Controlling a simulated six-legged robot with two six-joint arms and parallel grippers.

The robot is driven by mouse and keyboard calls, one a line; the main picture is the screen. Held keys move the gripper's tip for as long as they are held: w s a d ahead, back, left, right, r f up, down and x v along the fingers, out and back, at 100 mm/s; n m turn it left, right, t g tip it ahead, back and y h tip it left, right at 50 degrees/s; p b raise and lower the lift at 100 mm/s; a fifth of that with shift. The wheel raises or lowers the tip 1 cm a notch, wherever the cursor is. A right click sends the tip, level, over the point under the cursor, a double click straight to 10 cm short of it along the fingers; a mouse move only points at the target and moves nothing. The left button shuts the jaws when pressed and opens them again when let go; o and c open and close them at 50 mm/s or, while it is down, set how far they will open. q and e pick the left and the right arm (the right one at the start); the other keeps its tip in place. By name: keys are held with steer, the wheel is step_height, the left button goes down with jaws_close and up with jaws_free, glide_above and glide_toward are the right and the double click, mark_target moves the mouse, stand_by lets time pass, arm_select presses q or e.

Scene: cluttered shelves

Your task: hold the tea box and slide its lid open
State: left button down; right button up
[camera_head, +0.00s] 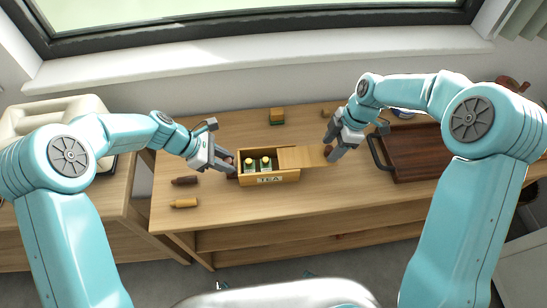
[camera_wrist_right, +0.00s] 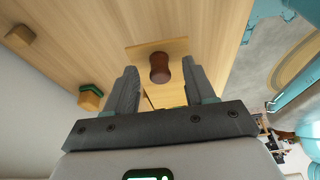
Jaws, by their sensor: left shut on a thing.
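The wooden tea box (camera_head: 269,180), with a TEA label on its front, stands on the wooden table. My left gripper (camera_head: 231,164) is shut on the box's left end. The pale lid (camera_head: 297,157) is slid to the right and sticks out past the box's right end. Two green and white items with light tops (camera_head: 258,165) show in the uncovered left part. My right gripper (camera_head: 331,147) is at the lid's right end. In the right wrist view its fingers (camera_wrist_right: 159,65) stand apart on either side of the dark brown knob (camera_wrist_right: 160,69), with gaps beside it.
A dark wooden tray (camera_head: 415,152) with a handle lies to the right. A brown bottle (camera_head: 185,180) and a yellowish one (camera_head: 184,203) lie left of the box. A yellow and green block (camera_head: 277,115) stands behind it. The table front is clear.

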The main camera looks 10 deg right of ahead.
steer(key=v, duration=1.2)
arm_select(q)
steer(key=c, duration=0.7)
jaws_free()
steer(key=shift+c, duration=0.2)
